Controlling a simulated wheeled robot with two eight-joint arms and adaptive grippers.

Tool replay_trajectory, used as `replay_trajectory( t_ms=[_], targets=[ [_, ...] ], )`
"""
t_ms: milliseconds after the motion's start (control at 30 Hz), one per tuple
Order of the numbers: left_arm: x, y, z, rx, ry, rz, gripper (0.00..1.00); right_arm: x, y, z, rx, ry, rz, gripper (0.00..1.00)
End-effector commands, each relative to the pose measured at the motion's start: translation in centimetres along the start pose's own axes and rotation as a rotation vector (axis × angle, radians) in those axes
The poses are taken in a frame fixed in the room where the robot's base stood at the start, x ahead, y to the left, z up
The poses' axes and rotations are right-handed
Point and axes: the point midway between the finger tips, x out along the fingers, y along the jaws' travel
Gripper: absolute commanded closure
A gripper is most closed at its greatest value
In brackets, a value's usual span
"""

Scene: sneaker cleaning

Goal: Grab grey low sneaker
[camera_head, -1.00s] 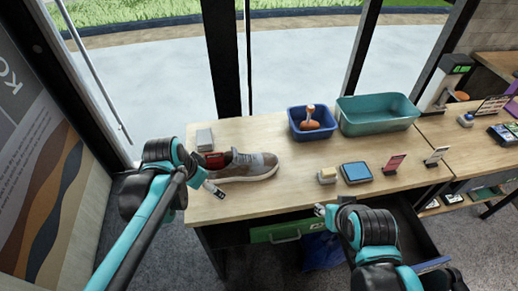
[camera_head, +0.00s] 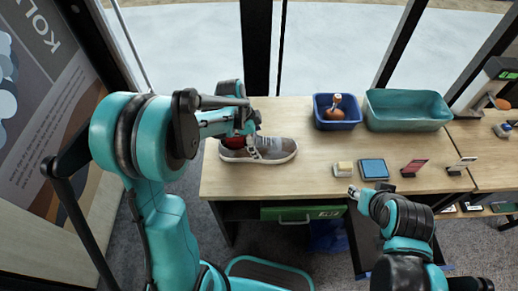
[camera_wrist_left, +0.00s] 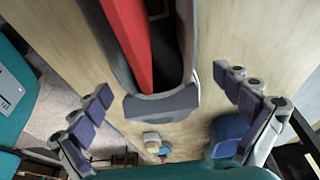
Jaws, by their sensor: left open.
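The grey low sneaker (camera_head: 277,151) lies on the left part of the table, sole down, toe to the right. It is grey with a pale sole, and a red piece (camera_wrist_left: 130,40) sits in its opening. My left gripper (camera_head: 246,130) is over the sneaker and hides part of it. In the left wrist view, its fingers are spread on both sides of the sneaker's grey end (camera_wrist_left: 160,104), with gaps between; it is open and holds nothing. My right gripper (camera_head: 354,191) is at the table's front edge, away from the sneaker; its jaws are too small to judge.
A blue bin (camera_head: 340,125) with an orange-handled item and a teal bin (camera_head: 408,123) stand at the back right. The table between sneaker and sponge is clear.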

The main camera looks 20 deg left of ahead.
Motion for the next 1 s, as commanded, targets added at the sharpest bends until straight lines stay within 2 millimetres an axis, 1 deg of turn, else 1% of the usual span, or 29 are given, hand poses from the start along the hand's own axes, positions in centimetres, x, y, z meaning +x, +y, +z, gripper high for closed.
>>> replay_trajectory(
  t_ms=[33,100,200,300,467,500,567,600,700,1000],
  targets=[
    [1.1,0.0,0.1,0.001,0.0,0.0,0.0,0.6,0.0,0.4,0.0,0.0,0.0,0.6],
    [2.3,-0.1,0.2,0.001,0.0,0.0,0.0,1.1,0.0,0.8,0.0,0.0,0.0,0.6],
    [3.6,-0.1,0.1,0.0,-0.001,-0.001,0.0,1.4,0.0,1.0,0.0,0.0,0.0,0.6],
    [4.0,-0.1,0.1,-0.001,-0.002,-0.001,0.0,1.4,0.0,1.0,0.0,0.0,0.0,0.6],
    [3.8,0.0,0.1,-0.002,-0.002,-0.001,0.0,1.3,0.0,0.9,0.0,0.0,0.0,0.6],
    [3.8,0.0,0.1,-0.002,-0.002,-0.001,0.11,1.3,0.0,0.9,0.0,0.0,0.0,0.6],
    [3.8,0.0,0.1,-0.002,-0.002,-0.001,0.26,1.3,0.0,0.9,0.0,0.0,0.0,0.6],
    [3.8,0.0,0.1,-0.001,-0.002,-0.001,0.37,1.3,0.0,0.9,0.0,0.0,0.0,0.6],
    [3.8,0.0,0.1,-0.001,-0.002,-0.001,0.62,1.3,0.0,0.9,0.0,0.0,0.0,0.6],
    [3.8,0.0,0.1,-0.001,-0.002,0.0,0.62,1.3,0.0,0.9,0.0,0.0,0.0,0.6]
  ],
)
